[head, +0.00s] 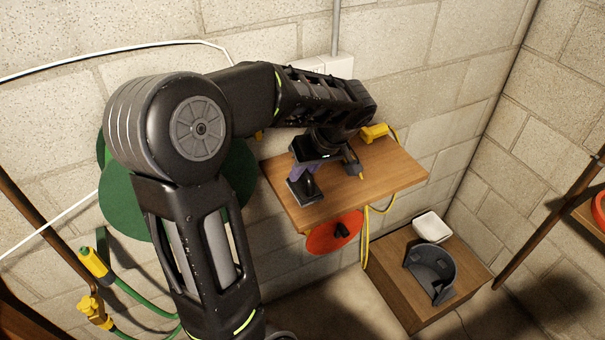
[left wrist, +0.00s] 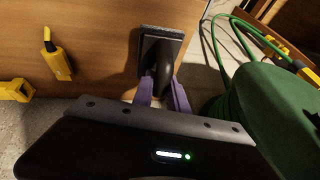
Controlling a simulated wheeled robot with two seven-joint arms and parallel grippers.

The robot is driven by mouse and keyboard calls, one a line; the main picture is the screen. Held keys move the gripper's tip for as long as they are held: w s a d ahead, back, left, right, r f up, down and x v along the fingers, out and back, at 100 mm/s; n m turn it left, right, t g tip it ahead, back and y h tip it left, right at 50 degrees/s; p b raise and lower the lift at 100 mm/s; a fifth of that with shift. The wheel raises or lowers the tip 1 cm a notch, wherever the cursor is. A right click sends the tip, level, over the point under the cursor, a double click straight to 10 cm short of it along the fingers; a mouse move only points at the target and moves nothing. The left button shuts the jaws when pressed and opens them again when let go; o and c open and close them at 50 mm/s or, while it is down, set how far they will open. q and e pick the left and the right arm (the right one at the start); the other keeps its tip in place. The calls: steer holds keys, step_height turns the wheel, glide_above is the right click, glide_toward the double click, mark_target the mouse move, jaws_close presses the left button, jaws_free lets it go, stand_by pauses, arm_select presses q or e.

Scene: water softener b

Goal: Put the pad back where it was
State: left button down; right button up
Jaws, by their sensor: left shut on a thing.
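The pad (head: 306,190) is a dark grey flat plate with a black handle. It is at the left end of the wooden shelf (head: 390,175). My left gripper (head: 301,171) is shut on the pad's handle. In the left wrist view the purple fingers (left wrist: 163,92) sit on either side of the handle, and the pad's plate (left wrist: 160,48) is over the wood near the shelf edge. I cannot tell whether the plate touches the shelf. My right gripper is not in view.
A red disc (head: 334,233) hangs below. A wooden box (head: 405,290) holds a white tray (head: 432,227) and grey curved piece (head: 433,268). A green hose reel (head: 125,205) is left.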

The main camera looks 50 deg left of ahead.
arm_select(q)
steer(key=shift+f, duration=0.7)
steer(key=shift+f+b, duration=0.15)
steer(key=shift+b, duration=0.15)
steer(key=c, duration=1.3)
jaws_free()
